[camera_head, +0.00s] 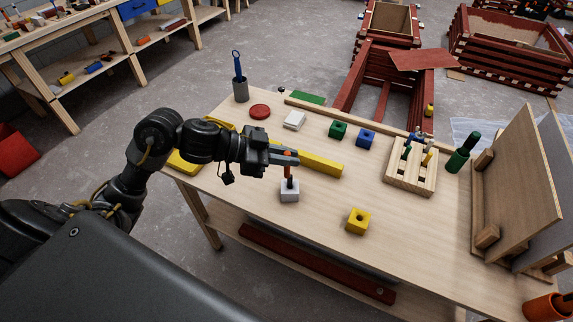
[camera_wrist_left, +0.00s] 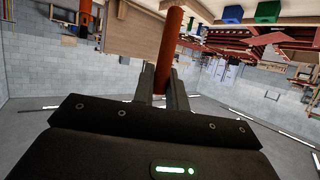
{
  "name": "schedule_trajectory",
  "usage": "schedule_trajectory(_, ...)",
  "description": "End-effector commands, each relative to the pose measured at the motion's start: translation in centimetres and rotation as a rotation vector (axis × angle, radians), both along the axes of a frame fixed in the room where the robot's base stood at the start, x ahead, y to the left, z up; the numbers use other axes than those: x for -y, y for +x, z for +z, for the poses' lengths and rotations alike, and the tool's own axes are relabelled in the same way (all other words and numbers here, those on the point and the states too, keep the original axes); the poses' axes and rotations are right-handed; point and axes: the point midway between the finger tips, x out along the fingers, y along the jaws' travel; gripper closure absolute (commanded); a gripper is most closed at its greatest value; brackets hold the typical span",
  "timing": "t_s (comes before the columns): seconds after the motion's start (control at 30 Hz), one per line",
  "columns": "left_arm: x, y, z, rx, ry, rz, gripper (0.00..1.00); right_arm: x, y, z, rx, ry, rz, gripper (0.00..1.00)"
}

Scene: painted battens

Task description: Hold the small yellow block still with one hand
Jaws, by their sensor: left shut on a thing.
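The small yellow block (camera_head: 357,221) sits on the table near its front edge, with a dark round hole in its top. Nothing touches it. My left gripper (camera_head: 290,157) is up and left of it, shut on an orange rod (camera_head: 288,172), which also shows between the fingers in the left wrist view (camera_wrist_left: 168,50). Below the rod, a dark part reaches the white block (camera_head: 289,194); I cannot tell whether it sits in that block. My right gripper is in neither view.
Green (camera_head: 338,131) and blue (camera_head: 366,138) blocks stand farther back. The table around the yellow block is clear.

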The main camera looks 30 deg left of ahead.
Motion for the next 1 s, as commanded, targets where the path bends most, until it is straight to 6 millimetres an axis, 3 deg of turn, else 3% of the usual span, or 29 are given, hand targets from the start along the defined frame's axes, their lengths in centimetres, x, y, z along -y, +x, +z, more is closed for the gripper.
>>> schedule_trajectory(0.1,3.9,1.7,1.1,0.006,-0.007,-0.056,1.0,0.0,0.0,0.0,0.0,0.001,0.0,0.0)
schedule_trajectory(0.27,10.9,4.0,0.9,-0.001,-0.004,-0.163,1.0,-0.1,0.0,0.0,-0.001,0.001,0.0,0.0)
schedule_trajectory(0.4,16.5,5.0,-0.5,-0.007,-0.003,-0.253,1.0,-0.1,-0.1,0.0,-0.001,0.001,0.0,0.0)
schedule_trajectory(0.5,19.1,5.1,-2.1,-0.008,0.0,-0.3,1.0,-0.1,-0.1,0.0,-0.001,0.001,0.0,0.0)
schedule_trajectory(0.6,20.4,5.1,-3.8,-0.007,0.0,-0.323,1.0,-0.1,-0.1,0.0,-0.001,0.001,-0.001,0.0)
schedule_trajectory(0.7,20.4,5.3,-5.0,-0.005,0.0,-0.327,1.0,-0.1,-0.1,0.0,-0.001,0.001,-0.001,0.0)
schedule_trajectory(1.0,20.2,5.6,-5.7,-0.003,0.0,-0.335,1.0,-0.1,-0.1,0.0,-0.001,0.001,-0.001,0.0)
